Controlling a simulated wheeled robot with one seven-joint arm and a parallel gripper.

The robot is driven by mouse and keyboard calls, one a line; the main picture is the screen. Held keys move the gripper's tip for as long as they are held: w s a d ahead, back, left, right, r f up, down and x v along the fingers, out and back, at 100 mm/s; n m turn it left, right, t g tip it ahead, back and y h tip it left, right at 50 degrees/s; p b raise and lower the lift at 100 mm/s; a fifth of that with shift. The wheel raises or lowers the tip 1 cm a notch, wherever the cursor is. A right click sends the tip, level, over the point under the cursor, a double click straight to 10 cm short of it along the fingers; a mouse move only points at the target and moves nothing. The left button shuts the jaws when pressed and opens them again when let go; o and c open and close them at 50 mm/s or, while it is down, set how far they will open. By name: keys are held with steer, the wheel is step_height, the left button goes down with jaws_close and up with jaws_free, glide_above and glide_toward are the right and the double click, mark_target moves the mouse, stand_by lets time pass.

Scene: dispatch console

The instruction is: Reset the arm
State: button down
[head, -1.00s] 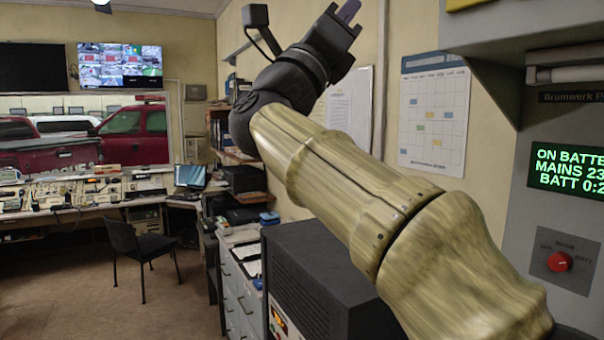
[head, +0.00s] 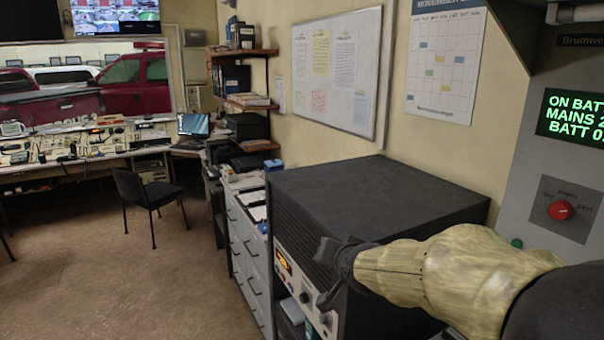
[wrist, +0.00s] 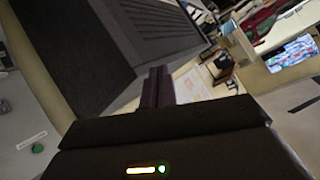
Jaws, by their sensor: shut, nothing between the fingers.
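My arm reaches in from the lower right of the head view, low in front of the black rack cabinet (head: 380,195). Its dark far end is in front of the cabinet's front edge; I cannot make out the fingertips there. In the wrist view my gripper (wrist: 158,75) shows as two dark fingers pressed together, with nothing between them. The black cabinet also shows in the wrist view (wrist: 75,50), at the upper left, with its slotted panel beside the fingers.
A grey wall unit (head: 535,190) at the right has a red rotary knob (head: 560,210) and a lit green display (head: 580,117). A grey drawer unit (head: 245,250) stands left of the cabinet. A black chair (head: 150,200) stands on the open floor at the left.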

steer(key=s+d+f+n+g+h, duration=0.1)
steer(key=s+d+f+g, duration=0.3)
steer(key=s+f, duration=0.5)
steer(key=s+d+f+n+g, duration=0.2)
steer(key=s+d+f+g, duration=0.2)
steer(key=s+f, duration=0.5)
steer(key=s+g, duration=0.1)
steer(key=s, duration=0.1)
steer(key=shift+s+f+n+h, duration=0.15)
steer(key=shift+s+n+h, duration=0.25)
